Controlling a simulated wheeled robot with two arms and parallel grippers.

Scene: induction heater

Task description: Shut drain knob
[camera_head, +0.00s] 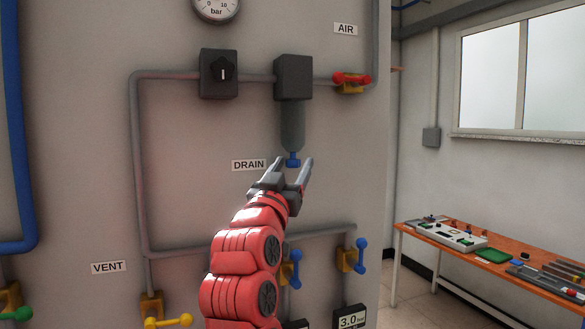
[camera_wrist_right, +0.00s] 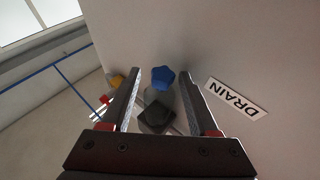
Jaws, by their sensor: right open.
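The drain knob (camera_head: 293,160) is a small blue knob under a dark grey cylinder, to the right of the DRAIN label (camera_head: 249,165). In the right wrist view the knob (camera_wrist_right: 163,78) is a blue lobed shape ahead of the fingers, near the middle. My right gripper (camera_head: 290,167) reaches up from below with its fingers spread towards the knob. In the wrist view my right gripper (camera_wrist_right: 160,100) is open and holds nothing. I cannot tell whether the fingertips lie level with the knob. My left gripper is not in view.
A dark box (camera_head: 293,77) sits above the cylinder (camera_head: 292,126), with pipes beside it. A red-handled AIR valve (camera_head: 351,80) is at upper right. Blue-handled valves (camera_head: 359,255) stand below. An orange workbench (camera_head: 500,255) with tools is at far right.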

